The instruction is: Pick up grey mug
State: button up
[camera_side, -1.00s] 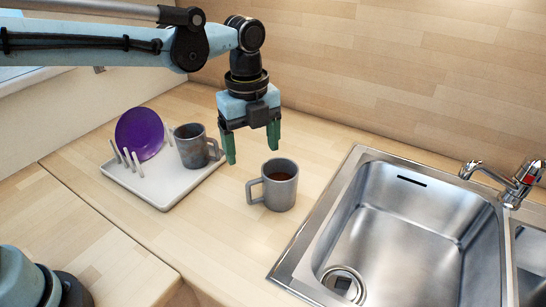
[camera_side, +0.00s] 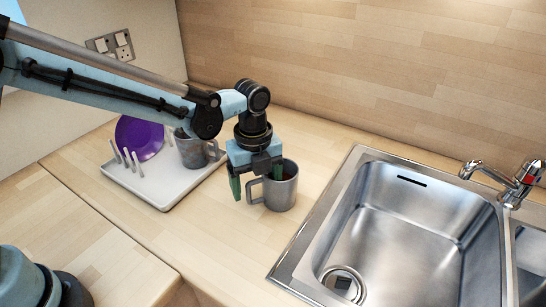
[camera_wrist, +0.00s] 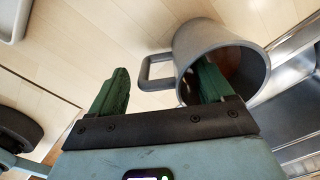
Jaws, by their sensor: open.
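A grey mug (camera_side: 280,194) with brown contents stands upright on the worktop left of the sink, its handle to the left. In the wrist view the mug (camera_wrist: 205,40) is at top right. My gripper (camera_side: 256,186) is open and low at the mug. One green finger is outside, left of the handle; the other overlaps the mug's mouth and seems to reach inside the rim. The wrist view shows the gripper (camera_wrist: 162,68) with the handle between the fingers. A second grey mug (camera_side: 192,152) stands on the white drying rack, partly hidden by my arm.
The white drying rack (camera_side: 165,193) holds a purple plate (camera_side: 140,136) at the back left. A steel sink (camera_side: 400,230) with a tap (camera_side: 520,180) lies to the right. The worktop in front of the mug is clear.

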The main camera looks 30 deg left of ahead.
jog(key=shift+f, duration=1.2)
jog(key=shift+c, duration=0.4)
grip_shut()
